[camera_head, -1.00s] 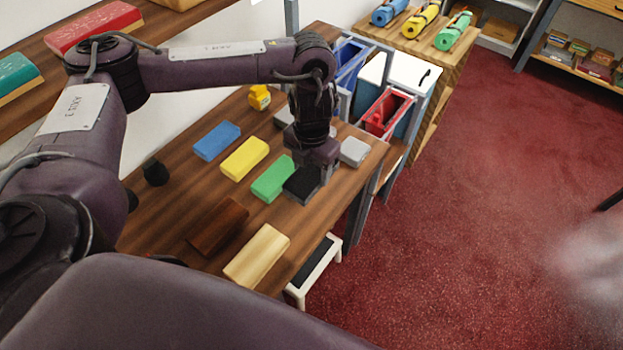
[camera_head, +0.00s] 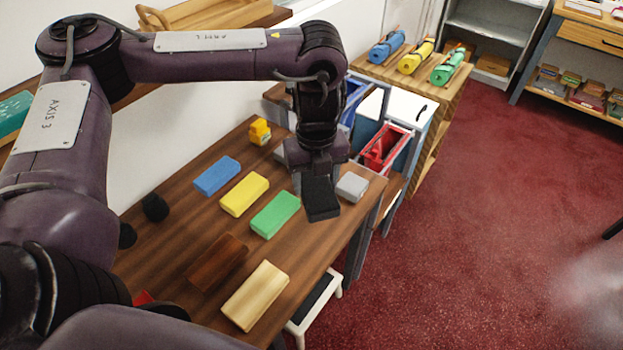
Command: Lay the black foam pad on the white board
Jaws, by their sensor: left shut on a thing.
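The black foam pad (camera_head: 321,200) hangs below my left gripper (camera_head: 317,166), which is shut on it. The gripper holds the pad above the right part of the wooden counter (camera_head: 175,240), right of the green block and near the light grey block. The fingertips are mostly hidden by the gripper's own body. I cannot make out for certain a white board on the counter. My right gripper is not in view.
A blue block (camera_head: 217,176), a yellow block (camera_head: 244,194), a green block (camera_head: 275,214), a brown block (camera_head: 217,262) and a pale wood block (camera_head: 255,295) lie on the counter. A light grey block (camera_head: 352,187) lies near its right edge. A yellow toy (camera_head: 260,131) stands behind.

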